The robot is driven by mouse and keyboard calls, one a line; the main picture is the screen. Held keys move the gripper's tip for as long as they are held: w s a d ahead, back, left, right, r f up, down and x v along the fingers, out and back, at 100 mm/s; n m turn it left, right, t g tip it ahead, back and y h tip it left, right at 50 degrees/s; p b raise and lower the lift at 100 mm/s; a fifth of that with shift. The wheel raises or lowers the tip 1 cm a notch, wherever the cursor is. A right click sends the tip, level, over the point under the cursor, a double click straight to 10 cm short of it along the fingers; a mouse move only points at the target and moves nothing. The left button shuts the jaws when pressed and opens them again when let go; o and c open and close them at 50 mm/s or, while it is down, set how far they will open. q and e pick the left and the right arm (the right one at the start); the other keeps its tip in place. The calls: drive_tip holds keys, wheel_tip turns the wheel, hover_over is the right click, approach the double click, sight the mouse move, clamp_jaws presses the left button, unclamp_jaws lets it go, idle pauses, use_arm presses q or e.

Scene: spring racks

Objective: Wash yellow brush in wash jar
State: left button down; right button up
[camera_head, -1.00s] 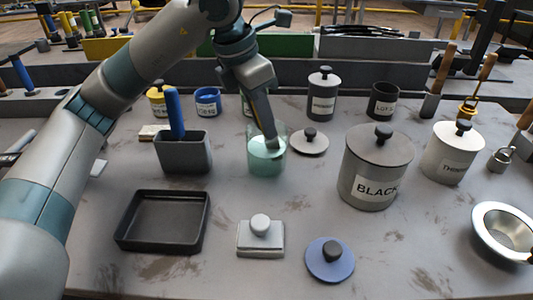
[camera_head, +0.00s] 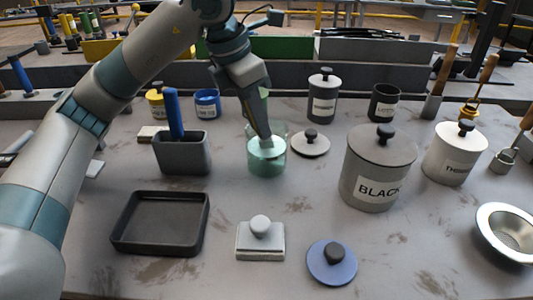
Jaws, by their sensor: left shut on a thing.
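The wash jar (camera_head: 268,163) is a clear glass with pale green liquid, standing upright mid-table. My left gripper (camera_head: 265,137) comes down from above, with its fingertips inside the jar's mouth close to the liquid. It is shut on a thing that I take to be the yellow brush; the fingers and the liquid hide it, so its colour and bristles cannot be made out. A yellow pot (camera_head: 157,104) and a blue pot (camera_head: 207,103) stand behind to the left. My right gripper is not in view.
A grey holder (camera_head: 183,155) with a blue handle stands left of the jar. A round lid (camera_head: 310,144) lies close on its right, and the BLACK canister (camera_head: 375,170) stands further right. A dark tray (camera_head: 160,225), white block (camera_head: 260,242) and blue lid (camera_head: 331,264) are in front.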

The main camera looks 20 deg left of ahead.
use_arm(q)
drive_tip(key=shift+r, duration=0.15)
drive_tip(key=shift+r+p, duration=2.2)
drive_tip(key=shift+r, duration=1.45)
drive_tip(key=shift+r+p, duration=1.75)
drive_tip(key=shift+r, duration=1.25)
